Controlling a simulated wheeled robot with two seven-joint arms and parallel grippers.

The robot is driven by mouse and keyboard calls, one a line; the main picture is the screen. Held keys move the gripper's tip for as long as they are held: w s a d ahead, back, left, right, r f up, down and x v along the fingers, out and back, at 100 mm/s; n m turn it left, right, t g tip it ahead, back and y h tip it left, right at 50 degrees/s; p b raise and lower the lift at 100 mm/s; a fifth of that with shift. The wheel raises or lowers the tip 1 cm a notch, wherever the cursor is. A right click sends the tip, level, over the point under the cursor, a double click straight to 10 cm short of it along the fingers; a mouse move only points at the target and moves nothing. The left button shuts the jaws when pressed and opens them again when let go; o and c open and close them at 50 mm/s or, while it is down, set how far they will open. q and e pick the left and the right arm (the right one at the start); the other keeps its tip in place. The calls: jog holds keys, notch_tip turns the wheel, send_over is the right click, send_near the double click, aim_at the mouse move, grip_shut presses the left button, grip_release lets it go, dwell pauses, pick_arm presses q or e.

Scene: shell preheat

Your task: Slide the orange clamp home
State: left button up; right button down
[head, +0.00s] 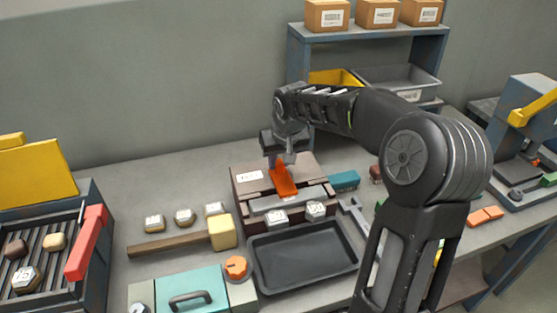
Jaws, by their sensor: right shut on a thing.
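The orange clamp (284,182) sits on top of a brown block-like fixture (246,187) with a grey bar across its front, in the middle of the table. My right gripper (279,160) points down over the fixture and is shut on the clamp's upper end. Its fingertips are small in the picture and partly merge with the clamp. How far the clamp reaches along the fixture is hard to tell. My left gripper is not in view.
A black tray (303,262) lies in front of the fixture. A mallet (222,233) and several numbered pieces lie to its left. A ribbed unit with a red handle (87,243) stands at far left. A teal box (343,181) is right of the fixture. Shelves (372,31) stand behind.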

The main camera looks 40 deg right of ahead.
aim_at(283, 181)
jog(key=c, duration=1.2)
grip_release()
jog(key=shift+o, duration=0.2)
jog(key=v, duration=0.7)
jog(key=shift+r+b, duration=0.35)
jog(key=shift+s+a+r, duration=0.1)
jog(key=shift+s+a, duration=0.05)
